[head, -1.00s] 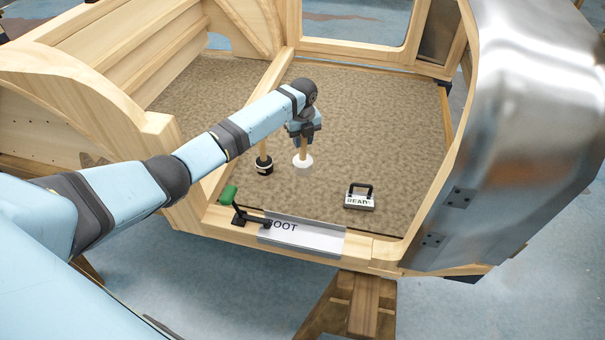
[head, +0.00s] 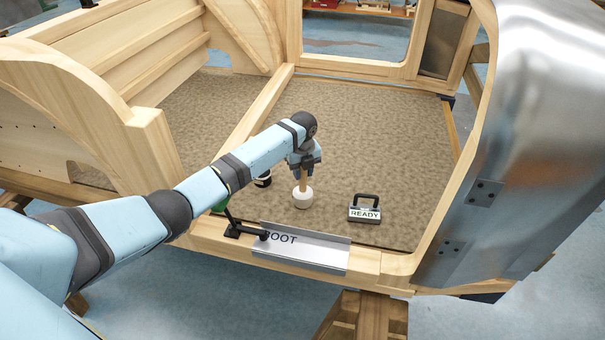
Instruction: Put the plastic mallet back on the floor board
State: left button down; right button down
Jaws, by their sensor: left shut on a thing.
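The plastic mallet (head: 303,199) has a white head and a pale wooden handle and is upright, head down, over the brown floor board (head: 365,150). My left gripper (head: 304,168) is shut on its handle from above. I cannot tell whether the head touches the board. My right gripper is not in view.
A black tool with a white band (head: 264,181) stands left of the mallet, partly hidden by my left arm. A READY sign (head: 364,208) stands to the right. A green-handled clamp (head: 234,229) and the BOOT plate (head: 305,248) are on the front sill. The board behind is clear.

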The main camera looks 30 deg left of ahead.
pick_arm(q)
jog(key=shift+f, duration=0.1)
jog(key=c, duration=0.9)
grip_release()
jog(key=shift+o, duration=0.2)
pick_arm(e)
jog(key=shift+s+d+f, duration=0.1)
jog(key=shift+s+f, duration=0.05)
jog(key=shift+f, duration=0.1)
pick_arm(q)
notch_tip(320, 180, up, 11)
jog(key=shift+r+p, duration=0.2)
jog(key=shift+p, duration=0.35)
jog(key=shift+r, duration=0.45)
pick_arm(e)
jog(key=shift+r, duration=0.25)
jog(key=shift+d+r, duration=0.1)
